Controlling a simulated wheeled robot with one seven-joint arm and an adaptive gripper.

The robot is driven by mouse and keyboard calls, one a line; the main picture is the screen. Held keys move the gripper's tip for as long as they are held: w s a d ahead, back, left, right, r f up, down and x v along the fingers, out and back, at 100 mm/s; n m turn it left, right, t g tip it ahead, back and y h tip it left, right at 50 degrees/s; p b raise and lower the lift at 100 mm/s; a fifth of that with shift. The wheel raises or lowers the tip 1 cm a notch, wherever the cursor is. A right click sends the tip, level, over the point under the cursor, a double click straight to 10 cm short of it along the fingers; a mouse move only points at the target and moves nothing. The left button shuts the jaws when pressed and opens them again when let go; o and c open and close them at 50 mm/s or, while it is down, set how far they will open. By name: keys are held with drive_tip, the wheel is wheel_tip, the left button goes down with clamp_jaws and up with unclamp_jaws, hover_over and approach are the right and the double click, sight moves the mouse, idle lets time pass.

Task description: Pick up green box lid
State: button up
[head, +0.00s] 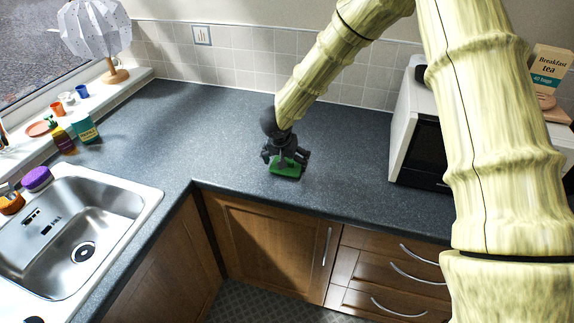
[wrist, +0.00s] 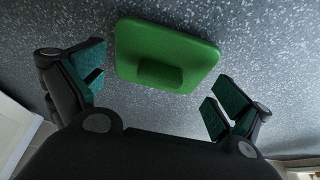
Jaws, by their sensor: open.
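The green box lid (wrist: 165,47) lies flat on the dark speckled countertop, with its raised knob facing up. In the head view the lid (head: 287,171) is on the counter, right of the corner, near the front edge, partly covered by my gripper. My gripper (head: 286,163) points down over the lid. In the wrist view my gripper (wrist: 158,92) has its two fingers spread wide, one on each side of the lid, with nothing between them held. I cannot tell the exact height of the fingertips above the counter.
A white microwave (head: 419,138) stands on the counter at right. The sink (head: 75,240) is at left, with a purple sponge-like item (head: 37,178) and an orange one (head: 11,203) on its rim. A lamp (head: 98,30) is on the sill. The counter (head: 200,120) behind my gripper is clear.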

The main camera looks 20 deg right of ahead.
drive_tip(key=shift+w+d+f, duration=0.15)
drive_tip(key=shift+w+f, duration=0.05)
drive_tip(key=shift+f, duration=0.4)
drive_tip(key=c, duration=0.6)
drive_tip(key=shift+o, duration=0.2)
drive_tip(key=shift+r, duration=0.1)
